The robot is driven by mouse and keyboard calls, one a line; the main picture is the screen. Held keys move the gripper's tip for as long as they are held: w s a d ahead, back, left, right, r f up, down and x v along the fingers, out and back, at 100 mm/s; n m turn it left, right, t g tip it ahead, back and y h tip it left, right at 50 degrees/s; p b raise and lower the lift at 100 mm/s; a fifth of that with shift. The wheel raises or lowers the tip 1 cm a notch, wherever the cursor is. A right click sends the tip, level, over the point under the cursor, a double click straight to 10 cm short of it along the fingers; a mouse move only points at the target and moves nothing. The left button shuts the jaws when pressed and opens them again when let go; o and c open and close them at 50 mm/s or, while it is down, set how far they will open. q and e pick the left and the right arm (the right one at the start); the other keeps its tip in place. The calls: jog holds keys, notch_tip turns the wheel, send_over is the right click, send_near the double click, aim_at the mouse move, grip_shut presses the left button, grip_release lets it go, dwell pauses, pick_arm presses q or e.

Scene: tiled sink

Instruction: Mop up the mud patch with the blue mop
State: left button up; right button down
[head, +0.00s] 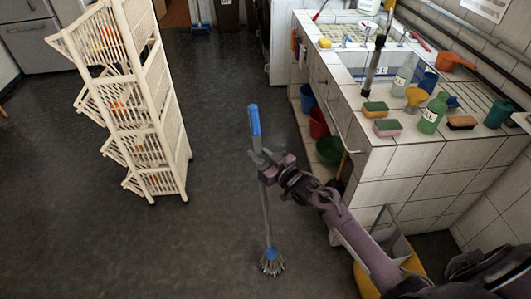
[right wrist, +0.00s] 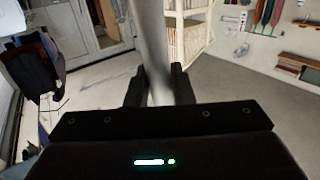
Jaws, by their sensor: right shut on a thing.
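The mop (head: 267,215) is nearly upright in the head view, with a blue grip at the top of a grey pole and a blue-and-grey stringy head at the bottom. I cannot tell whether its head touches the floor. My right gripper (head: 263,163) is shut on the pole just below the blue grip. In the right wrist view the grey pole (right wrist: 150,45) runs up between the dark fingers (right wrist: 158,88). I cannot make out a mud patch on the dark floor. My left gripper is not in view.
A cream slatted rack (head: 165,110) stands on the left. The tiled sink counter (head: 400,155) with bottles and sponges is on the right. Red (head: 318,123) and green (head: 330,150) buckets sit beneath it. A yellow bucket (head: 367,284) is at lower right. Floor around the mop is clear.

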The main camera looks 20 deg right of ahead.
jog(key=shift+s+a+p, duration=3.05)
jog(key=shift+s+p, duration=0.15)
jog(key=shift+s, duration=1.25)
jog(key=s+d+p, duration=0.1)
jog(key=s+d, duration=0.1)
jog(key=d, duration=0.8)
jog(key=shift+s+f, duration=0.15)
jog(key=shift+s, duration=0.2)
jog(key=shift+s+d, duration=0.85)
jog(key=shift+d, duration=2.45)
jog(key=w+a, duration=0.2)
jog(key=a, duration=0.6)
jog(key=w+a, duration=0.2)
jog(key=a, duration=0.6)
jog(key=shift+w+a+r+p, duration=0.2)
jog(key=shift+w+a+p, duration=0.15)
jog(key=shift+p, duration=0.1)
